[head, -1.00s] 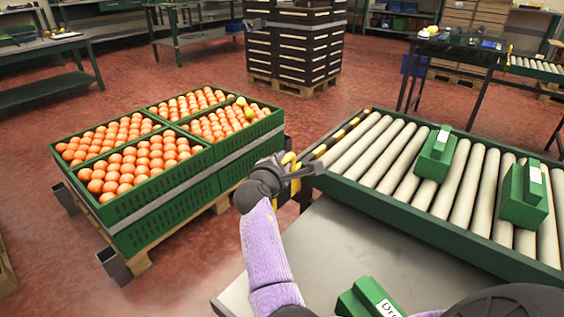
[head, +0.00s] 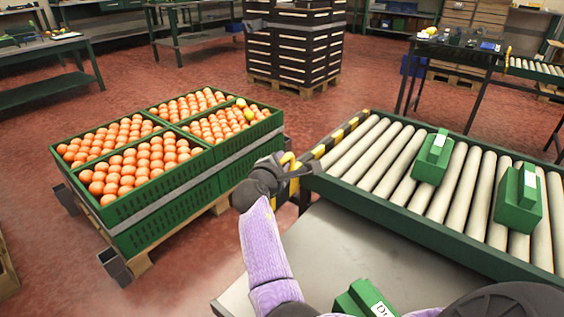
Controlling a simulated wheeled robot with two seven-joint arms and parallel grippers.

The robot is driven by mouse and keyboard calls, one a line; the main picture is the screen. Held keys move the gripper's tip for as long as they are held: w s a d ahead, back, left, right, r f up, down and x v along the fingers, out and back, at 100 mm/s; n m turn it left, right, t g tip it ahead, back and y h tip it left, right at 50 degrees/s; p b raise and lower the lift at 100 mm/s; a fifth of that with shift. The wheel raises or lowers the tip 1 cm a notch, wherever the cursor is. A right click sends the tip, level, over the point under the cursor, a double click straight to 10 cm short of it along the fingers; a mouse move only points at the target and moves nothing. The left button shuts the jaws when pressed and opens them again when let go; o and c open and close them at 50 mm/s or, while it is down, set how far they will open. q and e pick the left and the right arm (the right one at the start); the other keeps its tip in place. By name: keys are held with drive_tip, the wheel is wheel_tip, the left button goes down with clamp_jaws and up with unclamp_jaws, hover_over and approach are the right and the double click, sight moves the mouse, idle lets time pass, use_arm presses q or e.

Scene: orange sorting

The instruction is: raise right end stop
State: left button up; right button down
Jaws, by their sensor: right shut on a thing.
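The end stop is a yellow-and-black striped bar (head: 342,135) across the left end of the roller conveyor (head: 420,229). It stands a little above the rollers. My right gripper (head: 291,169) is at the near end of this bar, shut on its yellow part. The dark gripper body hides some of the grip. My left gripper is not in view.
Two green boxes with white labels (head: 432,160) (head: 517,203) stand on the rollers. Another green box (head: 357,299) is at the bottom edge, near a grey surface (head: 335,235). Green crates of oranges (head: 180,200) stand left of the gripper.

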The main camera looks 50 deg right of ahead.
wheel_tip(320, 180, up, 7)
drive_tip(key=p, duration=0.4)
drive_tip(key=shift+f, duration=0.2)
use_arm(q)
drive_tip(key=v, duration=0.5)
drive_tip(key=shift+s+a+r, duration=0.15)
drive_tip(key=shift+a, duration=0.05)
use_arm(e)
drive_tip(key=shift+f, duration=0.1)
drive_tip(key=c, duration=0.9)
unclamp_jaws()
drive_tip(key=o, duration=0.4)
drive_tip(key=shift+c, duration=0.2)
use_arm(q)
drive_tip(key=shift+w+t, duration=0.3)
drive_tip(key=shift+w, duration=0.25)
use_arm(e)
drive_tip(key=shift+a, duration=0.1)
